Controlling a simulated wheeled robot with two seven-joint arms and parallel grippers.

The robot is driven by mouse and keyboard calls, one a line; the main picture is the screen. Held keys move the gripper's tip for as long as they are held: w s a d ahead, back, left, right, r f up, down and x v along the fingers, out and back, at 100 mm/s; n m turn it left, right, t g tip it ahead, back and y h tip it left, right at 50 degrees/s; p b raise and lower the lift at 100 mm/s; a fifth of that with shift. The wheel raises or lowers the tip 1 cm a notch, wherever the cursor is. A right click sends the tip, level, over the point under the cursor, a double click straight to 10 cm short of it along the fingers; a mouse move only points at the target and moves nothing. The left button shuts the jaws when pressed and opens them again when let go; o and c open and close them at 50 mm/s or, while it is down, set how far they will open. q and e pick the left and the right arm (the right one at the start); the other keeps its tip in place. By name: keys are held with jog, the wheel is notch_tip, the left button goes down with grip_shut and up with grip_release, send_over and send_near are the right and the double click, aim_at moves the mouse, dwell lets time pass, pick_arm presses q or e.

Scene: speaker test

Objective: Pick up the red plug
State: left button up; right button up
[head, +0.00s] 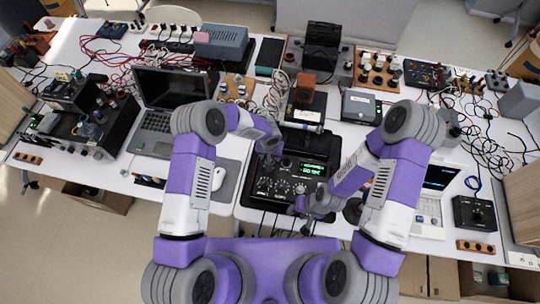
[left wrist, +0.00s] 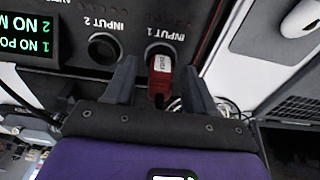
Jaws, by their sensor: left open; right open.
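The red plug (left wrist: 160,84), with a white label, sits at the socket marked INPUT 1 on a black device panel (left wrist: 205,22) in the left wrist view. My left gripper (left wrist: 160,72) is open, with one finger on each side of the plug and a visible gap to each. The plug's lower end is partly hidden by the gripper body. In the head view, my left gripper (head: 268,146) is over the back part of the black device (head: 275,187) with the green display. My right gripper (head: 306,210) is open near the device's front right; its jaws are small there.
A second round socket, INPUT 2 (left wrist: 103,47), is beside the plug. A laptop (head: 160,120) and a white mouse (head: 218,178) lie left of the device. Another instrument with a screen (head: 440,177) stands right. Cables and boxes crowd the back of the table (head: 228,212).

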pick_arm(q)
grip_shut()
